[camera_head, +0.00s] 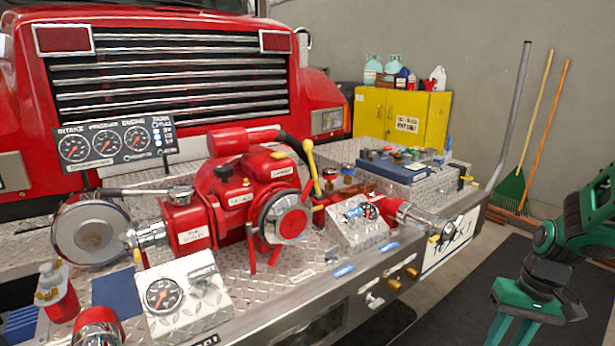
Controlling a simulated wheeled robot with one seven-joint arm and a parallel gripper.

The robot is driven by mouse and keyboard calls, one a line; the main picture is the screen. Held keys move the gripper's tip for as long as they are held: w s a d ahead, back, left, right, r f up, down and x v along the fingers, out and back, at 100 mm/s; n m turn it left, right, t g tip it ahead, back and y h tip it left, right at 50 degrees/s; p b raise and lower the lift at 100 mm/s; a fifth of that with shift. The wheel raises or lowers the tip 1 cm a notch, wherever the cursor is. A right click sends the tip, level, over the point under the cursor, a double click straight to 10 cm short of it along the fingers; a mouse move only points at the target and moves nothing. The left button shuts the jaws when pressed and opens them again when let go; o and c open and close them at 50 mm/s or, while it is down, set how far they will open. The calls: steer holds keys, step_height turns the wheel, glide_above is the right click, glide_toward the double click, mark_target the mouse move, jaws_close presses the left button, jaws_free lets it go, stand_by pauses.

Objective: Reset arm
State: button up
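My green arm comes in at the right edge, to the right of the truck's bumper and clear of it. My gripper (511,333) hangs at the lower right over the dark floor mat. Two green finger parts point down with a gap between them, but their tips are cut off by the bottom edge. I cannot tell whether the tips are apart, and nothing shows between the visible parts. The red bumper pump (240,195) stands on the diamond-plate bumper (320,262), left of my arm. A yellow-knobbed lever (310,165) rises from it.
A gauge panel (118,143) stands at the left before the truck's grille. A yellow cabinet (400,117) with bottles on top is at the back. A green broom (510,187) and poles lean on the wall behind my arm. The dark mat (460,305) between bumper and arm is clear.

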steer(key=s+r+m+h, duration=0.1)
steer(key=s+r+m, duration=0.2)
steer(key=s+r, duration=0.7)
steer(key=s, duration=0.4)
steer(key=shift+s+d+r+m+h, duration=0.2)
steer(key=shift+s+r+m+h, duration=0.1)
steer(key=shift+s+r+h, duration=0.1)
steer(key=shift+t, duration=0.3)
steer(key=shift+w+f, duration=0.35)
steer(key=shift+w, duration=0.35)
steer(key=shift+o, duration=0.4)
steer(key=shift+s, duration=0.1)
